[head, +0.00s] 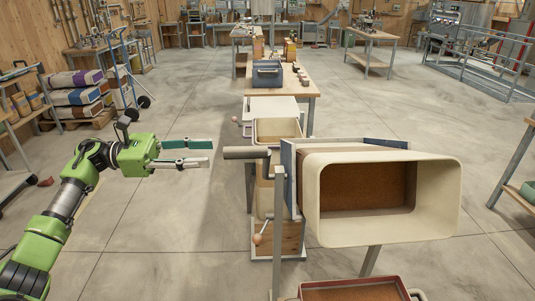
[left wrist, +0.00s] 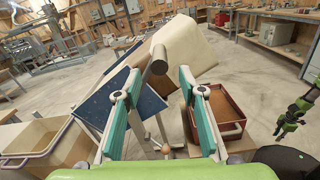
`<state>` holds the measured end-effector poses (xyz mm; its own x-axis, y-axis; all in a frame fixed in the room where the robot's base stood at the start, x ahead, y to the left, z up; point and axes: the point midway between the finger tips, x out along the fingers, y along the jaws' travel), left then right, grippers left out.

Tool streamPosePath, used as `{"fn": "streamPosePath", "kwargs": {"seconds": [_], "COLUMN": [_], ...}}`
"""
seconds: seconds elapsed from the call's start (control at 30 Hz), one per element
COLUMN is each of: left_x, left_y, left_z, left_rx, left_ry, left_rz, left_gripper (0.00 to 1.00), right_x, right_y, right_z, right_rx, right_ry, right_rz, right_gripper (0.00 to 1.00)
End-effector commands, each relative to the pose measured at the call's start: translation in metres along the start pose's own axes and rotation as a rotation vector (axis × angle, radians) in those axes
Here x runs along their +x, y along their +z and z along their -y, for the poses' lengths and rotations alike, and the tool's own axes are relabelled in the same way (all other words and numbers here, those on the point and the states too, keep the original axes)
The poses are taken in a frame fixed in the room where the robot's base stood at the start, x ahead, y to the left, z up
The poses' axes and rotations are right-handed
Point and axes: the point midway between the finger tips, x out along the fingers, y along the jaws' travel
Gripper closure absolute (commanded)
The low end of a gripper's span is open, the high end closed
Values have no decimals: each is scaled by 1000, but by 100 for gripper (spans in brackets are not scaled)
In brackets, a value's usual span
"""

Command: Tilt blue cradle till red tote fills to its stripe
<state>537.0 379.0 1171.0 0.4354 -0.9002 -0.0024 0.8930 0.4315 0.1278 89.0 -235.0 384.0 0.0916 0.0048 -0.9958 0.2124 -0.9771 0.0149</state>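The blue cradle (head: 289,178) holds a large cream bin (head: 441,200) tipped on its side, its mouth facing me with brown feed (head: 365,190) inside. A grey handle bar (head: 245,153) sticks out from the cradle to the left. The red tote (head: 352,282) stands low below the mouth; brown shows inside, and I cannot make out a stripe. My left gripper (head: 210,152) is open and empty, a short gap left of the bar. In the left wrist view the bar (left wrist: 157,62) lies between and beyond the fingers. My right gripper (left wrist: 282,128) shows small there, its opening unclear.
A cream bin (head: 277,130) and a crank with a wooden knob (head: 258,239) are close by the cradle stand. A workbench (head: 310,92) with a blue-grey box (head: 268,73) stands behind. Open concrete floor lies left of the cradle.

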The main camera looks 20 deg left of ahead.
Motion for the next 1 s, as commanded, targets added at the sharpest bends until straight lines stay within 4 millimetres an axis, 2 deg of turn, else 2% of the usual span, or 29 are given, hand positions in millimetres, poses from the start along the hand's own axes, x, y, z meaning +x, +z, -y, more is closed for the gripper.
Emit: {"fn": "streamPosePath", "kwargs": {"seconds": [0.17,0.6,0.8,1.0], "left_x": [22,111,132,136], "left_y": [5,6,2,0], "left_z": [1,0,0,0], "left_rx": [2,-3,-3,-3], "left_ry": [-5,-2,0,0], "left_rz": [1,5,4,2], "left_gripper": [63,63,63,63], "right_x": [-14,-58,-66,-67], "right_y": [-1,-6,-6,-6], "right_z": [0,-1,-1,-1], "right_rx": [0,-1,-1,-1], "right_ry": [0,0,0,0], "right_rz": [0,-1,-1,-1], "right_gripper": [76,76,76,76]}}
